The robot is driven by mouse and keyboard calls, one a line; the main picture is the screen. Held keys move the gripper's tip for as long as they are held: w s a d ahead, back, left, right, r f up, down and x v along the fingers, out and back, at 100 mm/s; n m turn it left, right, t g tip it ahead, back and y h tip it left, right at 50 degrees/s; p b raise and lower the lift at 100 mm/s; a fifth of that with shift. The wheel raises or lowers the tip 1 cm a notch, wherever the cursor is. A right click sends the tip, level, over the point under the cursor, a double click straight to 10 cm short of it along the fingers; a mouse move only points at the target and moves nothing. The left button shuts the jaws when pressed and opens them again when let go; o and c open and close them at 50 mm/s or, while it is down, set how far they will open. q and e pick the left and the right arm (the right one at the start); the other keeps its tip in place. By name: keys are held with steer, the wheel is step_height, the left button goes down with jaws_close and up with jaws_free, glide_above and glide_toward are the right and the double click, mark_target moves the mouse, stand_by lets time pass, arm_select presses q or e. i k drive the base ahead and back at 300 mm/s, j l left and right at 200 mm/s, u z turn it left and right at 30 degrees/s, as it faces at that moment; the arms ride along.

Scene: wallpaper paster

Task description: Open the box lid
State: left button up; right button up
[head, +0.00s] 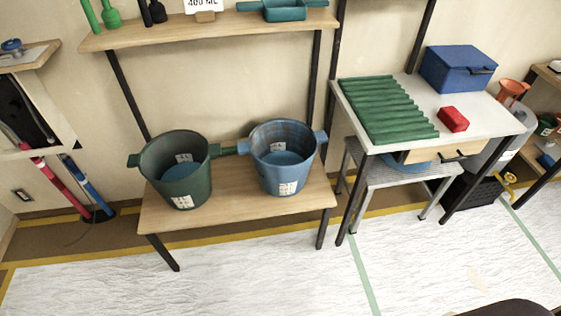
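A blue box (455,75) sits at the back of the white-topped table (470,125) on the right. Its lid (460,56) is down on it. A dark handle or latch (483,71) shows on its front face. Neither of my grippers is in the head view.
A small red box (453,119) and a green ridged mat (385,108) lie on the same table, in front and to the left. Two buckets, green (165,170) and blue (283,170), stand on a wooden bench (235,205). The pale floor in front is clear.

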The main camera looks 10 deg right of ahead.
mark_target(468, 57)
steer(key=z, duration=0.4)
steer(key=l+z, duration=0.1)
steer(key=z, duration=0.25)
steer(key=i+z, duration=0.1)
steer(key=z, duration=0.65)
steer(key=i+l+u, duration=0.1)
steer(key=i+l, duration=0.1)
steer(key=l, duration=0.1)
